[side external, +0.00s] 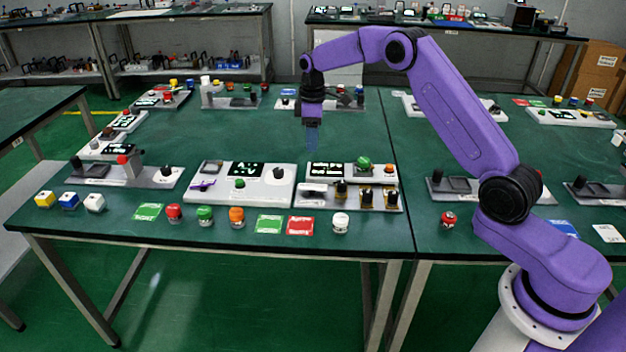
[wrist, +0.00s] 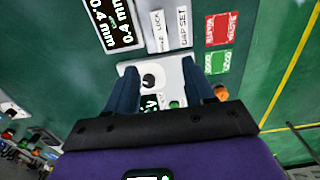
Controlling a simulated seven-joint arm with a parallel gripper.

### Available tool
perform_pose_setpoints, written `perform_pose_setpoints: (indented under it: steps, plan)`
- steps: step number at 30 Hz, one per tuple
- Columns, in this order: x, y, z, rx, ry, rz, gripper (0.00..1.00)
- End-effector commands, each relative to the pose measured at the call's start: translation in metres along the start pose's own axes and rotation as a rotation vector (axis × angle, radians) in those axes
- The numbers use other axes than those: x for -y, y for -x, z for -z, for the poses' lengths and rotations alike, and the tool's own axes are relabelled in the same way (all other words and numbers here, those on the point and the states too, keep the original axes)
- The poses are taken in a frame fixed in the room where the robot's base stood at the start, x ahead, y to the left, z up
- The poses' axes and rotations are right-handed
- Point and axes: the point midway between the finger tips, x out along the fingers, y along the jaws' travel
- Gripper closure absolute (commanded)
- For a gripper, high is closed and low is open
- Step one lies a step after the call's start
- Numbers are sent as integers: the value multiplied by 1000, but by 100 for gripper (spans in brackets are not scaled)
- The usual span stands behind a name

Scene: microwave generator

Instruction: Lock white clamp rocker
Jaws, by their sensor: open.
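My gripper (side external: 312,146) points straight down above the table, behind the two front middle panels, apart from everything. In the wrist view my gripper (wrist: 159,76) has its fingers spread with nothing held between them. A white piece (side external: 312,188), which may be the clamp rocker, sits at the left end of the front strip of the right panel. Whether the rocker is locked cannot be told.
A green knob (side external: 363,163) and several black knobs stand on the right panel. Coloured knobs and red and green cards (side external: 300,226) lie along the front edge. Bare table lies behind the panels.

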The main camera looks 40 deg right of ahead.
Motion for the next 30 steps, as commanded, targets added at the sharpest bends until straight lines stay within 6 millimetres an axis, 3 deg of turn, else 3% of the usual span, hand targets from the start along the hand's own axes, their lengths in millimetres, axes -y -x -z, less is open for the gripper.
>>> perform_pose_setpoints:
  steps: [18,24,30]
  plan:
    - [1,-116,0,1,1,3,47]
    - [0,-138,0,0,1,2,47]
    - [0,-146,0,-2,1,0,47]
